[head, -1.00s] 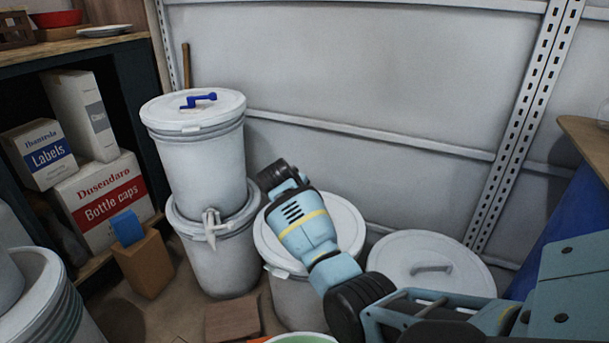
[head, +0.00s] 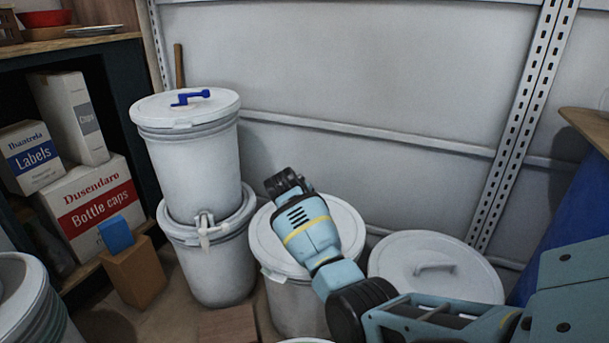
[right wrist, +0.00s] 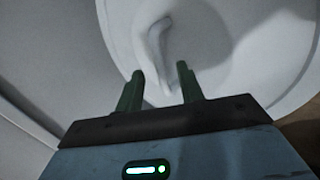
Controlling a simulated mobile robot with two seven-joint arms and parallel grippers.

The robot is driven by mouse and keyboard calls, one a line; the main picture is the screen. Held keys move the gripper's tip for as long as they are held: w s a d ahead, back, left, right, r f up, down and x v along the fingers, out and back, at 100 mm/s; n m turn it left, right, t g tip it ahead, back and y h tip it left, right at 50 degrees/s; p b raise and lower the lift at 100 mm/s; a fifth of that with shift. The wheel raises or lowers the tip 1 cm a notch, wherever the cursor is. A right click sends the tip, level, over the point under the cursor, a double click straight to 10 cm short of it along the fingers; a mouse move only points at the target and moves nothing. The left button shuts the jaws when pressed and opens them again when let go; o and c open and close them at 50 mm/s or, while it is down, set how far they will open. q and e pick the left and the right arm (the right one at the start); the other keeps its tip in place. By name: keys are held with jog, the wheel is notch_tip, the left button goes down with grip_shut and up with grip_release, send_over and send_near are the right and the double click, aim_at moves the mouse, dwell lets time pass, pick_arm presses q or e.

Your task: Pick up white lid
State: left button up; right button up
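A round white lid (head: 345,228) sits on the middle white drum. It also fills much of the right wrist view (right wrist: 235,80), where its raised handle (right wrist: 158,42) shows just beyond my fingertips. My right gripper (head: 287,183) is over the back left part of this lid in the head view, and the arm hides part of it. In the right wrist view the two green fingers (right wrist: 161,78) are apart, with nothing held between them. Contact with the handle cannot be told. My left gripper is not in view.
Another white lid (head: 400,262) with a handle is on the drum at right. Two stacked drums at left carry a lid (head: 160,110) with a blue crank. Shelves with boxes (head: 90,205) stand at far left. A metal wall (head: 370,75) closes the back.

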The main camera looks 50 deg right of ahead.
jog(key=shift+b+x, duration=0.35)
jog(key=shift+x, duration=0.65)
jog(key=shift+r, duration=0.1)
grip_shut()
